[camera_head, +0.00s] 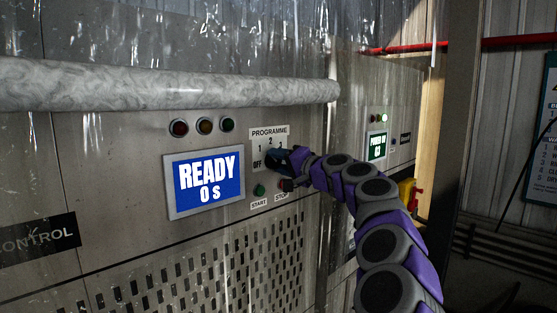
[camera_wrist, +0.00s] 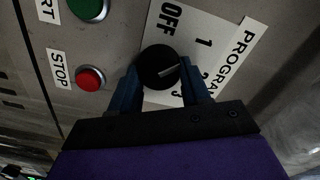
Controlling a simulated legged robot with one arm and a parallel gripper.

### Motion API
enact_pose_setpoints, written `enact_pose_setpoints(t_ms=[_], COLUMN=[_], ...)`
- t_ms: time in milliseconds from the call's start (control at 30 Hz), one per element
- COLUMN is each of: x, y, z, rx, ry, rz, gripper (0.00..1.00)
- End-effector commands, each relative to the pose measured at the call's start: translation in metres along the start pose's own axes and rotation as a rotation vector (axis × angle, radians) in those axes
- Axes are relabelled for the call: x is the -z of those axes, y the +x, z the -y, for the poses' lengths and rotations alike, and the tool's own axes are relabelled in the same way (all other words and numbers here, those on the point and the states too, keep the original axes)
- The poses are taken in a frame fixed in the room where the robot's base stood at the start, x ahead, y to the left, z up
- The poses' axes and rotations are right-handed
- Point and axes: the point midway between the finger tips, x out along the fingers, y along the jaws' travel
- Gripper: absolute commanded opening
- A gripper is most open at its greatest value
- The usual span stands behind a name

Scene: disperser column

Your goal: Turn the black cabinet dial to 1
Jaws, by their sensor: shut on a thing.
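The black dial (camera_wrist: 158,62) sits on a white PROGRAMME plate (camera_wrist: 222,32) with the marks OFF, 1, 2 and 3. In the wrist view its pale pointer line points right, roughly toward the 2; the exact setting is hard to tell. My gripper (camera_wrist: 163,80) has its two dark blue fingers on either side of the dial and is shut on it. In the head view my gripper (camera_head: 284,160) reaches the panel from the right and hides most of the dial. The plate's label (camera_head: 270,131) shows above it.
A green START button (camera_head: 259,190) and a red STOP button (camera_wrist: 90,78) sit just below the dial. A blue screen (camera_head: 205,184) reading "READY 0 S" is to its left. Three lamps (camera_head: 204,126) and a thick pale pipe (camera_head: 170,87) are above.

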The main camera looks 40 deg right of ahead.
Motion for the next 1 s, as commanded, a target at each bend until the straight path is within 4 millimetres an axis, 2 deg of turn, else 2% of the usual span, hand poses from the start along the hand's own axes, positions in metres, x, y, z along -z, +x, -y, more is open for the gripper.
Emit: enact_pose_setpoints(t_ms=[333, 367, 600, 867, 1000], x=[0.0001, 0.0001, -0.0002, -0.0021, -0.0021], y=[-0.0002, -0.0002, 0.0003, -0.0002, -0.0079], z=[-0.0025, -0.0025, -0.0016, 0.0005, 0.0003], rx=[-0.003, -0.003, -0.002, -0.001, -0.001], ry=[0.002, 0.002, 0.001, 0.0, 0.001], rz=[0.0, 0.0, 0.0, 0.002, 0.002], gripper=[0.16, 0.49, 0.72, 0.72, 0.72])
